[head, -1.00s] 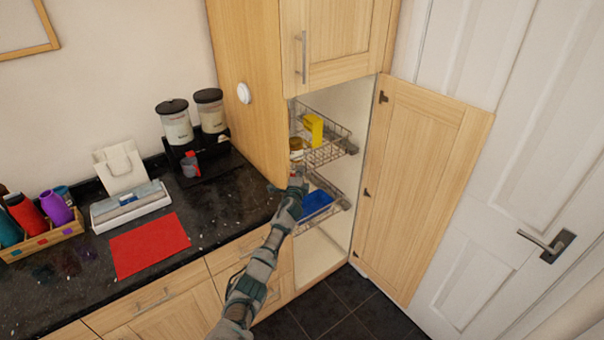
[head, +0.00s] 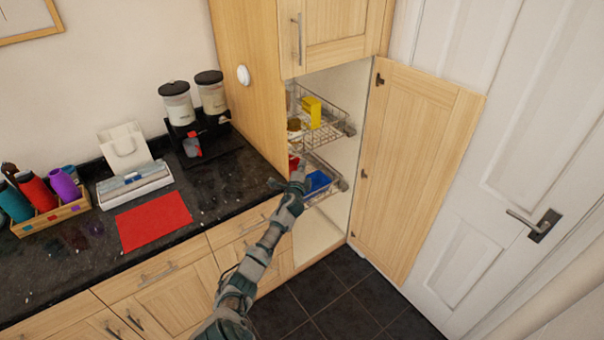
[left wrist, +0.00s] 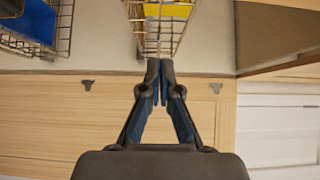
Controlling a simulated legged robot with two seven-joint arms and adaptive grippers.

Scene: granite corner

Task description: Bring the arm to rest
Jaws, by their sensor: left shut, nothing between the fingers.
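My left arm reaches from the bottom of the head view towards the open tall cupboard. In the left wrist view my left gripper (left wrist: 160,75) is shut and empty, its two fingertips together. A wire basket (left wrist: 163,35) with a yellow thing in it shows just beyond the fingertips; I cannot tell how near it is. In the head view the gripper is small and partly merges with the front of the lower basket, so its fingertips are hard to make out. My right gripper is in neither view.
The cupboard holds an upper wire basket (head: 325,135) with a yellow box (head: 312,112), and a lower one with a blue thing (head: 318,181). The cupboard door (head: 415,170) stands open to the right. A black worktop (head: 80,260) with a red mat (head: 153,220) lies left. Dark floor tiles are clear.

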